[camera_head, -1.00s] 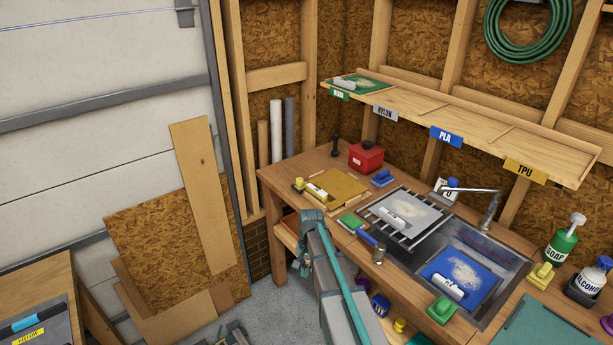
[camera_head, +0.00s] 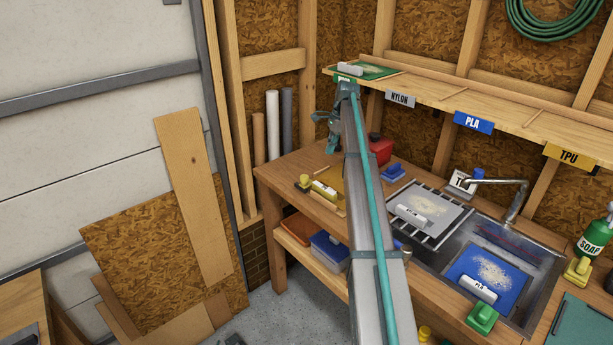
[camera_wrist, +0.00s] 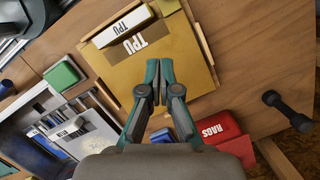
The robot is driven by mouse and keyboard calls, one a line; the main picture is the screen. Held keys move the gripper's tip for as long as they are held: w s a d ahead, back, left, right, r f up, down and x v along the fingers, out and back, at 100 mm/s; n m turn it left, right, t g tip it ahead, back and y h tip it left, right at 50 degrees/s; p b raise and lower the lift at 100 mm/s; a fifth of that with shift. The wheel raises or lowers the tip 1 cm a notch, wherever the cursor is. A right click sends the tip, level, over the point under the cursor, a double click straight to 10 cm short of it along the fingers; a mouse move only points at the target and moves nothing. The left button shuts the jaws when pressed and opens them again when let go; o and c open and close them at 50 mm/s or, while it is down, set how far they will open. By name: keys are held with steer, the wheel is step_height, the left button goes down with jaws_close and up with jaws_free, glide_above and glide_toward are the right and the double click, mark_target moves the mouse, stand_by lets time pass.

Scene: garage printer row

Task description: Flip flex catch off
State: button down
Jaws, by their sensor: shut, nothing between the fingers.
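A gold plate marked TPU (camera_wrist: 182,62) lies on the wooden bench. In the head view the block (camera_head: 324,190) shows beside my arm, which hides much of the plate. My gripper (camera_wrist: 160,72) is shut and empty, its fingertips over the plate in the wrist view; contact cannot be told. It also shows in the head view (camera_head: 331,148), above the back left of the bench.
A red RAGS box (camera_wrist: 220,128) and a black knobbed handle (camera_wrist: 286,110) are near the plate. The sink (camera_head: 520,258) with a rack and a blue plate (camera_head: 490,275) is to the right. The shelf (camera_head: 520,110) runs above the bench.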

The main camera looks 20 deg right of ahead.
steer(key=shift+w, duration=0.2)
steer(key=shift+f, duration=0.1)
steer(key=p, duration=0.4)
glide_toward(310, 184)
steer(key=d+f, duration=0.2)
steer(key=f, duration=0.2)
steer(key=shift+s+d+f, duration=0.1)
steer(key=shift+s+d, duration=0.05)
steer(key=shift+d, duration=0.25)
steer(key=a, duration=0.1)
steer(key=a+p, duration=0.1)
steer(key=shift+w+a, duration=0.2)
steer(key=shift+a, duration=0.05)
steer(key=shift+w+a, duration=0.1)
steer(key=shift+a, duration=0.5)
